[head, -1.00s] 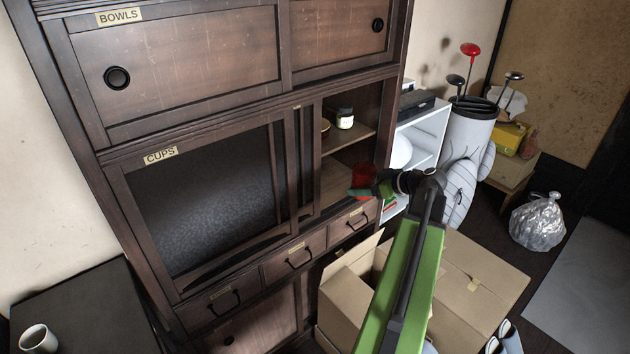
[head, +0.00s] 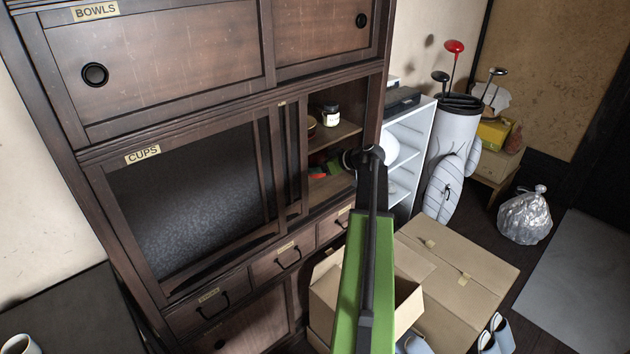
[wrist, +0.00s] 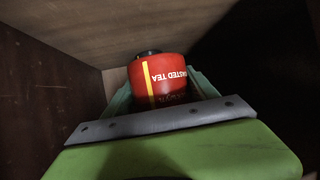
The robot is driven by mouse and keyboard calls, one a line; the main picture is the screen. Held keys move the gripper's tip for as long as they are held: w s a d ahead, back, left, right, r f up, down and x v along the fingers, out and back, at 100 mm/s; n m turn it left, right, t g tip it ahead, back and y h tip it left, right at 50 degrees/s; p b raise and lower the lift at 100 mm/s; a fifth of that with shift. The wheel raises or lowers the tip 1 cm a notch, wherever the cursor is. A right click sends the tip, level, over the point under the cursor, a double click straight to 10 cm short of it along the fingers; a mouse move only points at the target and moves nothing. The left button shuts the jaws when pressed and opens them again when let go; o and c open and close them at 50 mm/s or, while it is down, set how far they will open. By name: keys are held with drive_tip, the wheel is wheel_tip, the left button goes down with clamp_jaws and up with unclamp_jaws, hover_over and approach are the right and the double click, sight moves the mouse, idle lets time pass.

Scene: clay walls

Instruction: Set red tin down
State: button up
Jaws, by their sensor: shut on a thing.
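The red tin (wrist: 160,80) shows in the wrist view with a black lid, a yellow stripe and the words "roasted tea", which appear upside down. My gripper (wrist: 158,92) is shut on it, with a green finger at each side. In the head view my gripper (head: 326,170) is inside the open right-hand compartment of the dark wooden cabinet (head: 215,125), at the lower shelf (head: 325,188). The tin is mostly hidden there by my wrist. I cannot tell whether it touches the shelf.
A jar (head: 331,117) and a small bowl-like item (head: 311,121) stand on the shelf above. A sliding lattice door edges the compartment on the left. An open cardboard box (head: 325,295) stands below, and a white shelf unit (head: 408,150) stands to the right.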

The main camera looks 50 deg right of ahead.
sight(315, 185)
drive_tip(key=shift+f+b, duration=0.8)
drive_tip(key=shift+f, duration=0.4)
drive_tip(key=f+b, duration=0.3)
drive_tip(key=shift+w+f, duration=0.3)
drive_tip(key=shift+w, duration=0.1)
drive_tip(key=o, duration=1.5)
drive_tip(key=shift+r, duration=0.1)
drive_tip(key=shift+r, duration=0.1)
drive_tip(key=shift+s+r, duration=0.15)
drive_tip(key=shift+r, duration=0.1)
drive_tip(key=p+v, duration=0.5)
drive_tip(key=v, duration=0.5)
drive_tip(key=shift+s+d+r, duration=0.1)
drive_tip(key=shift+s+r, duration=0.05)
drive_tip(key=shift+s, duration=0.2)
drive_tip(key=shift+s+r+p, duration=0.1)
drive_tip(key=shift+s+p, duration=0.25)
drive_tip(key=shift+s, duration=0.1)
